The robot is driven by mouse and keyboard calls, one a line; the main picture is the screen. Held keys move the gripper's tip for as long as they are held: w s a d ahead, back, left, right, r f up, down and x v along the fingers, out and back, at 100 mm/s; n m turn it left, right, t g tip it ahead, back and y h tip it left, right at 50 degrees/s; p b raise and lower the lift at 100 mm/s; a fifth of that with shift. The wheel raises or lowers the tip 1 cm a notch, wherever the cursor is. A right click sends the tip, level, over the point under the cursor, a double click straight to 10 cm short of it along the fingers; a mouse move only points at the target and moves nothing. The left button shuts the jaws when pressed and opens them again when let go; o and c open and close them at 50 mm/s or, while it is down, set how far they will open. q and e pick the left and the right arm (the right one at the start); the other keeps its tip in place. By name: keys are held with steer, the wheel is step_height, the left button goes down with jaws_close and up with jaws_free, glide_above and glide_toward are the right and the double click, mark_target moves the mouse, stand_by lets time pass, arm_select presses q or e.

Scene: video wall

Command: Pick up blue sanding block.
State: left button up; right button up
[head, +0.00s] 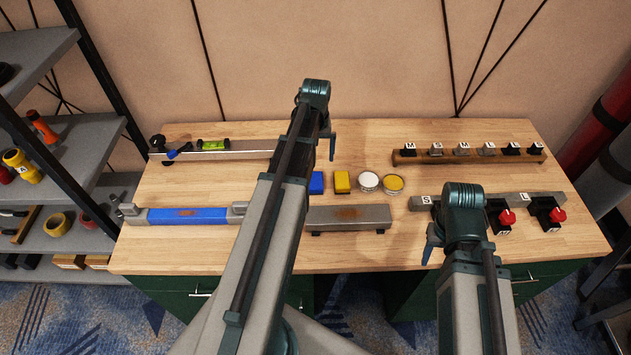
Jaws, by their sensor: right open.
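A small blue block (317,183), which looks like the blue sanding block, lies on the wooden table (370,252) near its middle, its left side close to or behind my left arm. A yellow block (342,182) lies just right of it. My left gripper (333,147) points down above and behind the blue block, seen edge-on, so its jaws cannot be read. My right gripper (431,246) is open over the right front of the table, apart from the block.
A white can (368,182) and a yellow can (392,183) stand right of the blocks. A long blue bar (187,215) and a grey beam (347,217) lie in front. Racks (468,157) with labelled pieces stand right. A shelf (70,150) is left.

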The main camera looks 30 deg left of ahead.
arm_select(q)
steer(key=b, duration=0.8)
glide_above(316, 181)
steer(key=f, duration=0.8)
steer(key=shift+s+f, duration=0.25)
steer(key=shift+s, duration=0.05)
steer(key=f+b, duration=0.2)
steer(key=b, duration=0.1)
steer(key=f+b, duration=0.3)
steer(key=shift+w+f, duration=0.2)
steer(key=shift+f, duration=0.05)
steer(key=shift+r, duration=0.1)
steer(key=c, duration=1.4)
steer(key=shift+r, duration=0.1)
steer(key=shift+c, duration=0.2)
step_height(316, 181, up, 10)
steer(key=p, duration=1)
